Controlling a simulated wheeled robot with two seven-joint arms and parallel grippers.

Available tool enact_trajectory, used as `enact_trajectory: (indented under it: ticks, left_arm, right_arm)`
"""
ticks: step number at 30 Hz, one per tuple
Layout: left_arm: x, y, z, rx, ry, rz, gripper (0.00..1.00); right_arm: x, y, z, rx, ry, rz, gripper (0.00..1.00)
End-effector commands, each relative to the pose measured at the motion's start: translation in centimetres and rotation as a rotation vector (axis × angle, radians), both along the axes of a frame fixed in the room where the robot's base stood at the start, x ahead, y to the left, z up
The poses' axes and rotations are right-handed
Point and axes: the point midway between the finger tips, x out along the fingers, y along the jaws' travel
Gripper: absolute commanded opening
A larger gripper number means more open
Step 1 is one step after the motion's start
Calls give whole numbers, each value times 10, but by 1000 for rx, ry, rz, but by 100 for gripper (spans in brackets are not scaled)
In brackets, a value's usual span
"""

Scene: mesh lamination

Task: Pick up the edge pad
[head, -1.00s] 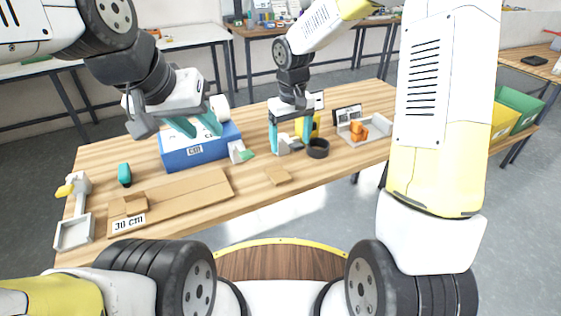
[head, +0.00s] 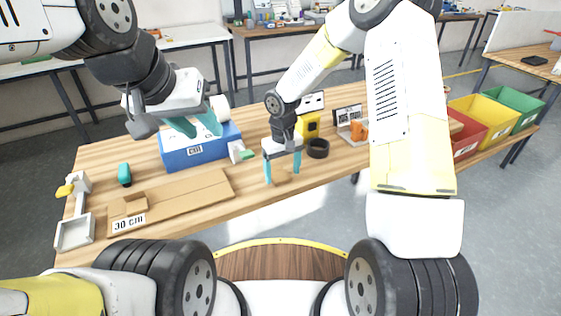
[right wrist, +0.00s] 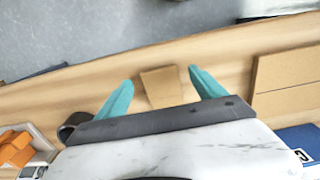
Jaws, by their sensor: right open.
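A small brown cardboard pad, which looks like the edge pad (head: 280,177), lies flat on the wooden table near its front edge. It also shows in the right wrist view (right wrist: 162,87). My right gripper (head: 282,174) is open, with its teal fingers above and to either side of the pad. In the right wrist view the pad lies between the two apart fingertips (right wrist: 161,77), and nothing is held. My left gripper (head: 196,126) is open above the blue box (head: 198,155), its fingers apart over the box top.
A long cardboard sheet (head: 190,197) with a 30 cm label and small brown pieces lies to the left. A black tape ring (head: 317,148) and a yellow device (head: 308,124) stand behind my right gripper. A teal tool (head: 124,174) and grey holder (head: 74,232) are far left.

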Motion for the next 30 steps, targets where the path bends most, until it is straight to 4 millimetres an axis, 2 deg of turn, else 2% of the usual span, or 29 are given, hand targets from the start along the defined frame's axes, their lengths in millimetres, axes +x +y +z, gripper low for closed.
enact_trajectory:
  ticks: [4, 12, 21, 22, 30]
  left_arm:
    - [0, 0, 0, 0, 0, 0, 36]
    - [0, 0, 0, 0, 0, 0, 36]
    - [0, 0, 0, 0, 0, 0, 36]
    - [0, 0, 0, 0, 0, 0, 36]
    - [0, 0, 0, 0, 0, 0, 36]
  right_arm:
    - [0, 0, -16, 0, 0, 1, 80]
    - [0, 0, -17, 0, -1, -1, 78]
    - [0, -1, -17, 0, -1, 0, 19]
    - [0, -1, -17, 0, -1, 0, 15]
    - [0, -1, -16, 0, -1, 0, 15]
